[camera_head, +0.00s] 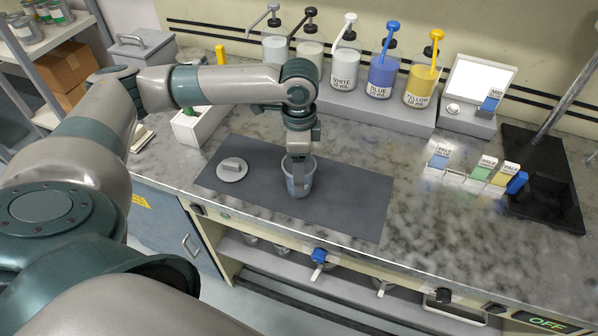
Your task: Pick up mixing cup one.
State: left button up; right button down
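A small grey-blue mixing cup (300,189) stands upright on the dark mat (350,203); I cannot read a number on it. My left gripper (298,170) points straight down at the cup, with its fingers overlapping the cup's rim and opening. The fingers look close together, but the hand hides the contact, so I cannot tell whether they grip the cup wall. A round grey lid-like disc with a handle (232,169) lies on the mat left of the cup. My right gripper is not in view.
Several pump bottles, including a blue one (383,76) and a yellow one (420,88), stand on a grey rack behind the mat. A card holder (460,180) and a black stand (545,180) are at the right.

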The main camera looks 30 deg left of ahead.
pick_arm(q)
jog(key=shift+r, duration=0.5)
jog(key=d+r+b, duration=0.3)
jog(key=d+r, duration=0.7)
jog(key=d, duration=0.1)
jog(key=shift+s+d, duration=0.25)
jog(key=shift+d, duration=0.1)
jog(key=shift+f, duration=0.1)
jog(key=s+a+f+n, duration=0.1)
jog(key=s+f+n, duration=0.3)
jog(key=f+n, duration=0.3)
jog(key=shift+a+f+n, duration=0.15)
jog(key=shift+n, duration=2.05)
